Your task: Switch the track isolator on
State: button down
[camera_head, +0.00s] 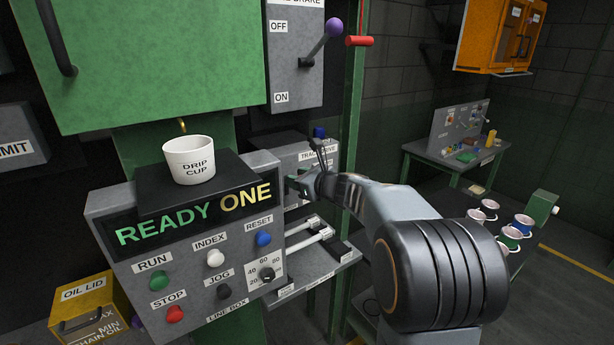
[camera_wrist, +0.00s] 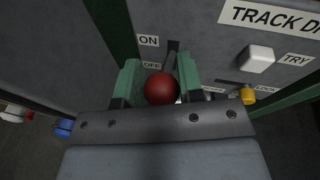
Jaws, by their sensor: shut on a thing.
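The track isolator is a lever with a red ball knob (camera_wrist: 161,88) on the grey track drive box, whose top shows in the head view (camera_head: 292,150). ON and OFF labels stand beside its slot, ON above OFF in the wrist view. The lever's stem shows near the OFF label. My gripper (camera_wrist: 160,85) has its two green fingers on either side of the red knob and is shut on it. In the head view my gripper (camera_head: 300,186) is at the front of the box, and the knob is hidden there.
A white button (camera_wrist: 257,59) labelled TRY and a yellow knob (camera_wrist: 248,95) sit to the right of the lever, close to the right finger. The READY ONE control panel (camera_head: 200,240) is left of my arm. A green post (camera_head: 352,100) stands behind it.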

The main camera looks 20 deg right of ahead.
jog(key=shift+w, duration=0.1)
dwell(0.5)
jog(key=c, duration=0.9)
grip_release()
jog(key=shift+w+d, duration=0.1)
jog(key=shift+c, duration=0.2)
jog(key=shift+o, duration=0.9)
jog(key=b+v, duration=0.2)
jog(key=v, duration=1.2)
jog(key=shift+r+b, duration=0.15)
jog(key=shift+b, duration=0.2)
jog(key=shift+w, duration=0.1)
